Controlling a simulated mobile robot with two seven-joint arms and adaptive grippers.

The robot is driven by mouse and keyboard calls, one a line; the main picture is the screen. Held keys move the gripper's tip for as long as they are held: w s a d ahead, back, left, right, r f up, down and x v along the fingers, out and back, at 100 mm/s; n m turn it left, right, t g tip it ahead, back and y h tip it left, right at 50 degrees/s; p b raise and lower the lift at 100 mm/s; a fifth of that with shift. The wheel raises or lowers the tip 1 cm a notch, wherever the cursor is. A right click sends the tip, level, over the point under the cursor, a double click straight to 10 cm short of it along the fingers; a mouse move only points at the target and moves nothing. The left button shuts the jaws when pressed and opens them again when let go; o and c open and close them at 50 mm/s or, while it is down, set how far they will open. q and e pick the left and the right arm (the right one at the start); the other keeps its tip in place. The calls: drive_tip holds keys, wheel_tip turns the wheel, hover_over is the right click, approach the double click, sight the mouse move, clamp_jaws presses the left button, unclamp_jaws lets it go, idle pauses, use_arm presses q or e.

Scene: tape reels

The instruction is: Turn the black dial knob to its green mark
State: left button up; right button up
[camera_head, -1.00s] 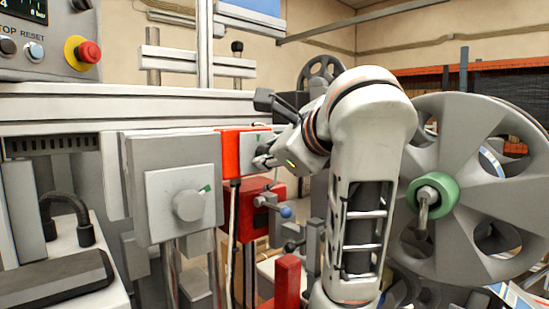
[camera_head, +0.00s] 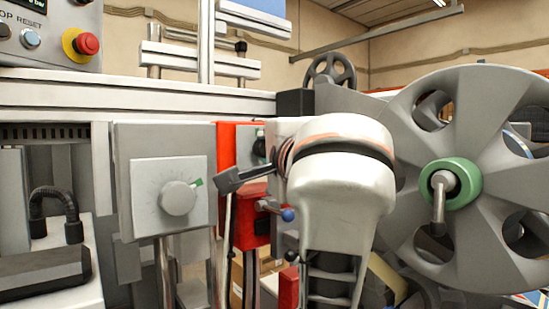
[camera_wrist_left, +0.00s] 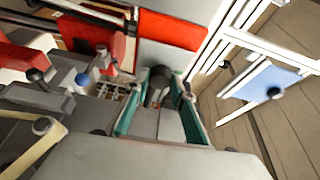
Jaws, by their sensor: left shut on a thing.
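The black dial knob (camera_head: 259,146) stands out from a light plate on the red panel (camera_head: 229,140). My left gripper (camera_head: 250,166) is at the knob, with one dark finger sticking out to the left and tilted. My own wrist hides much of the plate. In the left wrist view, the teal-edged fingers (camera_wrist_left: 157,108) are shut on the black knob (camera_wrist_left: 158,82). Which way the knob points cannot be told. My right gripper is not in view.
A grey dial (camera_head: 178,198) with its own green mark is on the box just left. A blue-tipped lever (camera_head: 288,214) sticks out below the red panel. A large grey reel (camera_head: 400,120) with a green hub stands close on the right. A control box with a red button (camera_head: 87,44) is upper left.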

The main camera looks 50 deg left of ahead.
use_arm(q)
drive_tip(key=shift+n+y+b, duration=0.4)
drive_tip(key=shift+n+b, duration=0.05)
drive_tip(key=shift+n, duration=0.45)
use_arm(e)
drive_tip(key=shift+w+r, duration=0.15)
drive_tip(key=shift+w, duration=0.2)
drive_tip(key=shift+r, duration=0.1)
use_arm(q)
drive_tip(key=o, duration=1.1)
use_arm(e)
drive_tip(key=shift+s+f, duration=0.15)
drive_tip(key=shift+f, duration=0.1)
use_arm(q)
drive_tip(key=v, duration=1.2)
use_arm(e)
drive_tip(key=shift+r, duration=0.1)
use_arm(q)
drive_tip(key=shift+s+f, duration=0.1)
drive_tip(key=shift+f, duration=0.05)
